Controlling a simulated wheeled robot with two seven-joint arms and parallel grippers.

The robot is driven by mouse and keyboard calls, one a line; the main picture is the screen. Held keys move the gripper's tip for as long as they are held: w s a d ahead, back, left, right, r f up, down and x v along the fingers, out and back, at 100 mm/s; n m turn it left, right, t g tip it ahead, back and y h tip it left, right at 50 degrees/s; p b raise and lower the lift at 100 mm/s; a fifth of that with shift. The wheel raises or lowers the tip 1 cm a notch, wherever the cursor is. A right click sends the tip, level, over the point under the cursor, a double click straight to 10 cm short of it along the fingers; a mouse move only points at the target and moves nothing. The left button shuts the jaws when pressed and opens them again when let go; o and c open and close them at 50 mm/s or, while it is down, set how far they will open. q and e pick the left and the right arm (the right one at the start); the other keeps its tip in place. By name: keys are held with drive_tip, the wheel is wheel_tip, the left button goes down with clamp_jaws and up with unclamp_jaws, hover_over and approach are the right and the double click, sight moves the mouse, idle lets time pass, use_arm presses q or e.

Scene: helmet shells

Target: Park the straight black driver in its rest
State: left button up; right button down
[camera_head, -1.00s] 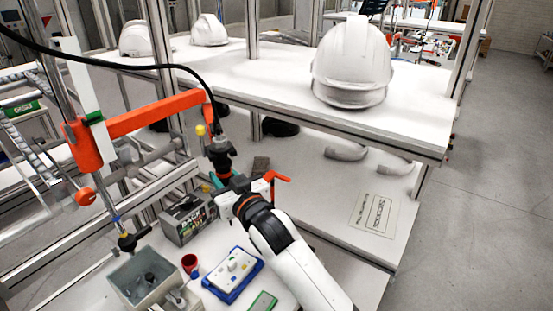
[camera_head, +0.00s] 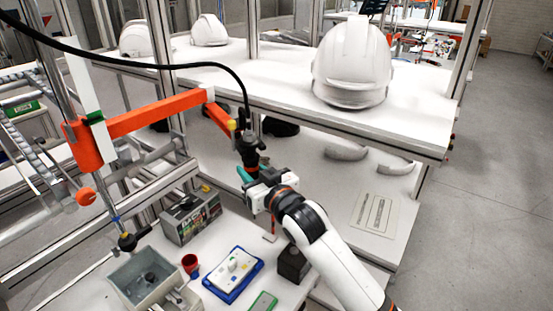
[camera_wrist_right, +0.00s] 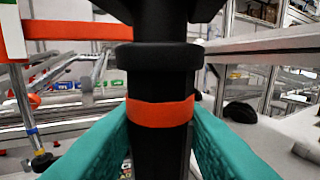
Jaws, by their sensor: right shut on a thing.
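My right gripper (camera_head: 247,180) is shut on the straight black driver (camera_head: 249,150). The driver stands about upright above the bench, its black cable running up and left from its top. In the right wrist view, teal fingers (camera_wrist_right: 160,130) press on either side of the driver's black body (camera_wrist_right: 160,150), just around and below its orange band. The driver's lower tip is hidden by the gripper in the head view. A thin orange-red upright (camera_head: 271,228) shows below the gripper; I cannot tell whether it belongs to the rest. My left gripper is out of view.
An orange jointed arm (camera_head: 150,113) reaches over from the left post. A dark block (camera_head: 292,265), a blue-framed tray (camera_head: 234,275), a red cup (camera_head: 190,263), a grey bin (camera_head: 118,271) and a printed box (camera_head: 190,216) stand on the bench. A white helmet (camera_head: 352,60) sits on the shelf behind.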

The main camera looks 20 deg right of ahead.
drive_tip(key=d, duration=0.6)
drive_tip(key=shift+s+d, duration=0.25)
drive_tip(key=shift+a, duration=0.1)
drive_tip(key=shift+w, duration=0.1)
drive_tip(key=w+d, duration=0.1)
drive_tip(key=w, duration=0.5)
drive_tip(key=shift+d, duration=0.35)
